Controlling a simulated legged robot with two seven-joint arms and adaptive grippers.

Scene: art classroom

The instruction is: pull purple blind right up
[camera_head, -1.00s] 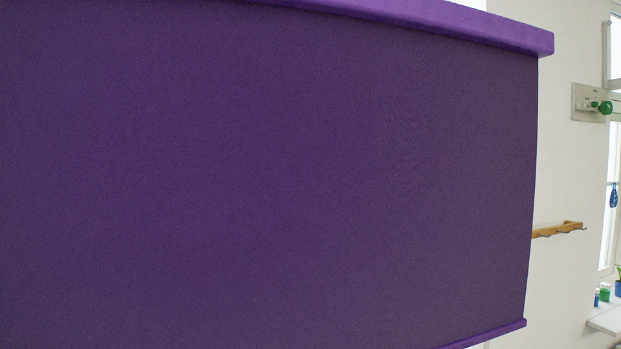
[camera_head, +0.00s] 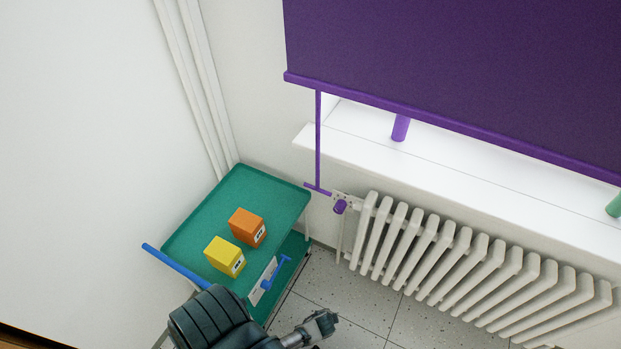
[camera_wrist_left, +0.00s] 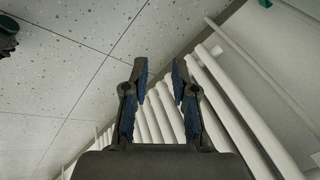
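The purple blind (camera_head: 470,75) hangs over the window in the head view, its lower bar (camera_head: 440,115) a little above the white sill. A thin purple pull rod (camera_head: 318,140) hangs from the bar's left end and ends in a short crosspiece (camera_head: 317,188). My left gripper (camera_head: 322,325) is at the bottom of the head view, below and apart from the crosspiece. In the left wrist view its two fingers (camera_wrist_left: 159,68) are apart with nothing between them. My right gripper is not in view.
A white radiator (camera_head: 480,265) with a purple valve knob (camera_head: 340,206) stands below the sill (camera_head: 470,185). A green cart (camera_head: 190,225) with orange (camera_head: 246,226) and yellow (camera_head: 224,256) boxes stands in the corner. Purple (camera_head: 400,127) and green (camera_head: 613,205) cylinders are on the sill.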

